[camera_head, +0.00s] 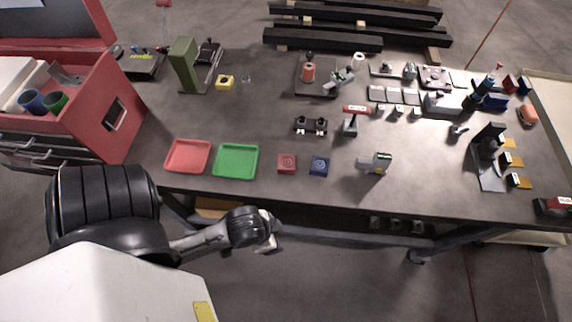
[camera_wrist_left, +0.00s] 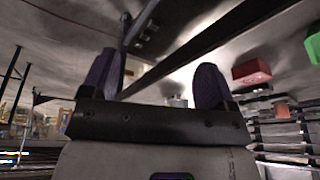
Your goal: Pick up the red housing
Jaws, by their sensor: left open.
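The red housing (camera_head: 286,163) is a small red square block with a round mark on top. It lies near the front edge of the table in the head view, between the green tray (camera_head: 235,162) and a blue block (camera_head: 320,166). My left gripper (camera_head: 272,236) is in front of the table's front edge, nearer to me than the housing and apart from it. In the left wrist view its two dark fingers (camera_wrist_left: 158,88) stand wide apart with nothing between them. My right gripper is not in view.
A red tray (camera_head: 187,156) lies left of the green one. A red toolbox (camera_head: 100,105) stands at the left end. A grey-green device (camera_head: 375,164) stands right of the blue block. A table support bar (camera_head: 350,236) runs below the front edge. Many tools fill the right side.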

